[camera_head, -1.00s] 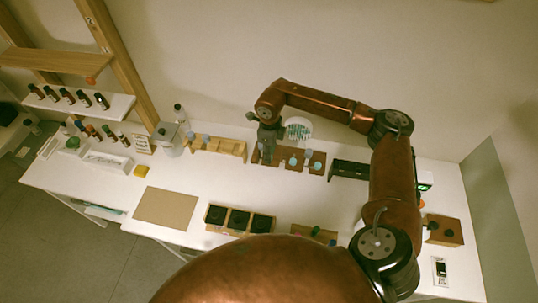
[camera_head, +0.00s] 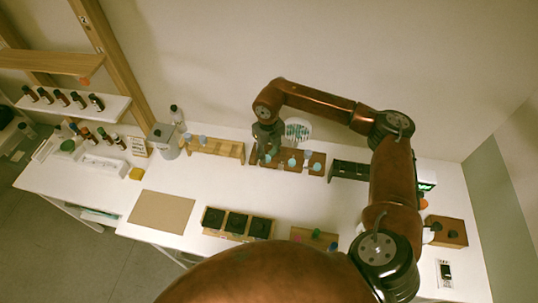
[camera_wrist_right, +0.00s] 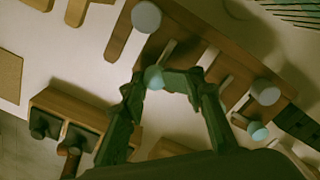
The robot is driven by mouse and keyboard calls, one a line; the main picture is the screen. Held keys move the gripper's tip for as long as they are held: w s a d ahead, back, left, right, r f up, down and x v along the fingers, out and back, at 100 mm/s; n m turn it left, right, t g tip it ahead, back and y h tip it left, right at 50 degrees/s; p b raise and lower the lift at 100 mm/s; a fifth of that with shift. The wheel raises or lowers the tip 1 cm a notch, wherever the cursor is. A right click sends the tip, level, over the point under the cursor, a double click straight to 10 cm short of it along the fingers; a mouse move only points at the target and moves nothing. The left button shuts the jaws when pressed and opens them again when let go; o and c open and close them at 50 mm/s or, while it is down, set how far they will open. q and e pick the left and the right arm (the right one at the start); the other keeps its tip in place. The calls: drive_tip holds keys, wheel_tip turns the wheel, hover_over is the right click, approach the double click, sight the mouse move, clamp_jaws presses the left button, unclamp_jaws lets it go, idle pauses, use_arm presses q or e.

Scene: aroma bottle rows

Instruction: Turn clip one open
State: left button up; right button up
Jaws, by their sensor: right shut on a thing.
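A dark brown rack (camera_head: 318,158) with pale blue and grey round knobs stands along the back of the white table, below the wall. My right gripper (camera_head: 267,152) reaches down over the left end of this rack. In the right wrist view the gripper (camera_wrist_right: 168,76) has its fingertips around a pale teal knob (camera_wrist_right: 153,77), shut on it. A second teal knob (camera_wrist_right: 258,131) and a grey knob (camera_wrist_right: 266,92) stand free farther along the rack. I cannot read which clip is number one, and the gripper partly hides the held one. My left gripper is out of view.
A lighter wood rack (camera_head: 228,149) stands left of the brown rack, and a dark rack (camera_head: 350,169) stands right. A box with black compartments (camera_head: 238,224) lies in front. A tan mat (camera_head: 161,211) lies left. The table between is clear.

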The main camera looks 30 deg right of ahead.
sight(267, 157)
drive_tip(key=shift+s+a+f, duration=0.1)
drive_tip(key=shift+s+a, duration=0.1)
drive_tip(key=shift+a, duration=0.25)
drive_tip(key=o, duration=0.7)
drive_tip(key=shift+o, duration=1)
drive_tip(key=shift+a, duration=0.1)
drive_tip(key=shift+w+d, duration=0.1)
drive_tip(key=shift+d, duration=0.1)
drive_tip(key=shift+r, duration=0.4)
wheel_tip(267, 157, up, 12)
drive_tip(key=shift+f, duration=0.25)
